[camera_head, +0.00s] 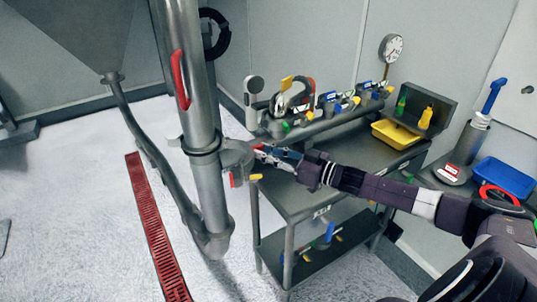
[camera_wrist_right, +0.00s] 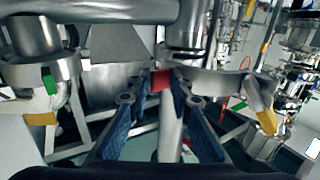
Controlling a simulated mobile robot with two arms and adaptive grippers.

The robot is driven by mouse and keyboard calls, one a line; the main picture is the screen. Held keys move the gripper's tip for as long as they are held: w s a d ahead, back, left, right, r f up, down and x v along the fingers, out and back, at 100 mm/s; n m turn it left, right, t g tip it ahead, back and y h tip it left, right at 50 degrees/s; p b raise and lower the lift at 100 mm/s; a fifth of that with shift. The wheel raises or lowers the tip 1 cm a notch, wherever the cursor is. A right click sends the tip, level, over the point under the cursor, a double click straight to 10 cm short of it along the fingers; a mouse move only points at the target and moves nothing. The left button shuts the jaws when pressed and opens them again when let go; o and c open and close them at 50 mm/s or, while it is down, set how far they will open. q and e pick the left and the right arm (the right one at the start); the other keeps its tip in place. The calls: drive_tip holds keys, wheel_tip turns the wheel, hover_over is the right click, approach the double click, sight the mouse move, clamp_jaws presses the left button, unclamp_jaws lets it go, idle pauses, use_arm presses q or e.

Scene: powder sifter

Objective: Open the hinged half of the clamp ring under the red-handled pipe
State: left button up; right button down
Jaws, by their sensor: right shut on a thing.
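The steel pipe (camera_head: 186,70) with a red handle (camera_head: 180,80) stands upright left of centre in the head view. The clamp ring (camera_head: 203,146) goes around it below the handle. A grey curved part (camera_head: 236,157), which looks like the hinged half, sticks out to the right of the pipe. My right gripper (camera_head: 262,152) reaches that part from the right. In the right wrist view, the blue fingers of my right gripper (camera_wrist_right: 162,84) are closed on a small red block (camera_wrist_right: 161,80). The exact joint between block and ring is hidden. My left gripper is not in view.
A grey metal cart (camera_head: 330,185) stands right of the pipe, with valves, a gauge (camera_head: 391,47) and a yellow tray (camera_head: 396,133). A thinner slanted pipe (camera_head: 150,150) runs to the upright pipe's lower end. A red floor grate (camera_head: 155,225) lies left; the floor around it is clear.

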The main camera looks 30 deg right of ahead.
drive_tip(key=shift+w+r, duration=0.2)
drive_tip(key=shift+r, duration=0.35)
drive_tip(key=c, duration=2.1)
unclamp_jaws()
drive_tip(key=shift+w+a+f, duration=0.25)
drive_tip(key=shift+w+a, duration=0.2)
drive_tip(key=shift+w, duration=0.1)
drive_tip(key=shift+s+d+f, duration=0.1)
drive_tip(key=shift+s+f, duration=0.05)
drive_tip(key=shift+f, duration=0.15)
drive_tip(key=shift+v, duration=5.95)
drive_tip(key=shift+r, duration=0.1)
